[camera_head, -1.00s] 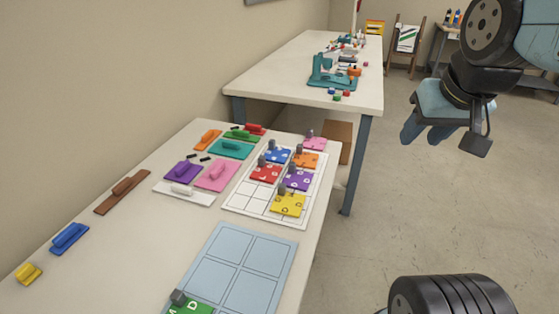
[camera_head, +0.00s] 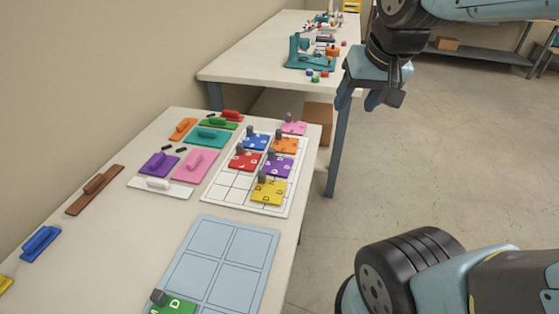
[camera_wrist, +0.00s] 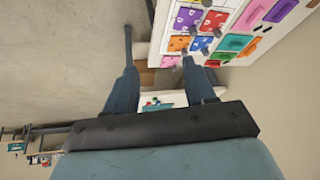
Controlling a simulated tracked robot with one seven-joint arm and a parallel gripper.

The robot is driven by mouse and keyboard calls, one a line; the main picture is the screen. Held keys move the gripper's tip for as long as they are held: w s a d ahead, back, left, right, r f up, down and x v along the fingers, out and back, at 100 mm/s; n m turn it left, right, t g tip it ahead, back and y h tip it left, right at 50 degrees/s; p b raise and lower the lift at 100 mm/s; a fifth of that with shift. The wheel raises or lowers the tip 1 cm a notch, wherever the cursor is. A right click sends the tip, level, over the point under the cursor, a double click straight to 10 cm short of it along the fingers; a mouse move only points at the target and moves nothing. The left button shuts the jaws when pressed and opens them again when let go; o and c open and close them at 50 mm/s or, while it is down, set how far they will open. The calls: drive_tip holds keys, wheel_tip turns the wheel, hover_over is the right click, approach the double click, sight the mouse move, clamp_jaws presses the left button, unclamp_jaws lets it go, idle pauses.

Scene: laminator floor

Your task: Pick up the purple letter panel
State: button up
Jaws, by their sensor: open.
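The purple letter panel (camera_head: 278,167) lies on the white gridded board (camera_head: 225,194) on the near table, with a grey knob on it and pale letters. It sits below the orange panel (camera_head: 284,146), above the yellow panel (camera_head: 268,192) and right of the red panel (camera_head: 245,161). In the wrist view the purple panel (camera_wrist: 214,21) shows near the top, beyond the fingertips. My gripper (camera_head: 360,98) is open and empty, high and to the right of the near table, apart from the panel. Its two fingers also show spread in the wrist view (camera_wrist: 160,80).
A pale blue gridded sheet (camera_head: 212,252) with a green panel (camera_head: 176,308) lies at the near end. Several coloured handled blocks, including a purple one (camera_head: 158,164), lie left of the board. A second table (camera_head: 250,62) stands behind. Open floor (camera_head: 440,170) is on the right.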

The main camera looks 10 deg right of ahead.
drive_tip(key=w+a+f+m+g, duration=0.1)
drive_tip(key=w+a+f, duration=0.15)
drive_tip(key=w, duration=0.35)
drive_tip(key=m+h, duration=0.3)
approach(271, 151)
drive_tip(key=shift+w+d+f, duration=0.1)
drive_tip(key=shift+d+f, duration=0.1)
drive_tip(key=shift+f, duration=0.6)
drive_tip(key=shift+d+f, duration=0.15)
drive_tip(key=shift+f, duration=0.65)
drive_tip(key=shift+w+d+f, duration=0.1)
drive_tip(key=shift+d+f, duration=0.1)
drive_tip(key=shift+f, duration=0.6)
drive_tip(key=shift+w+d+f, duration=0.2)
drive_tip(key=shift+w+f, duration=0.45)
drive_tip(key=shift+f, duration=0.25)
drive_tip(key=shift+w+d+f, duration=0.2)
drive_tip(key=shift+w+f, duration=0.45)
drive_tip(key=shift+f, duration=0.25)
drive_tip(key=shift+w+f, duration=0.15)
drive_tip(key=shift+f, duration=0.25)
clamp_jaws()
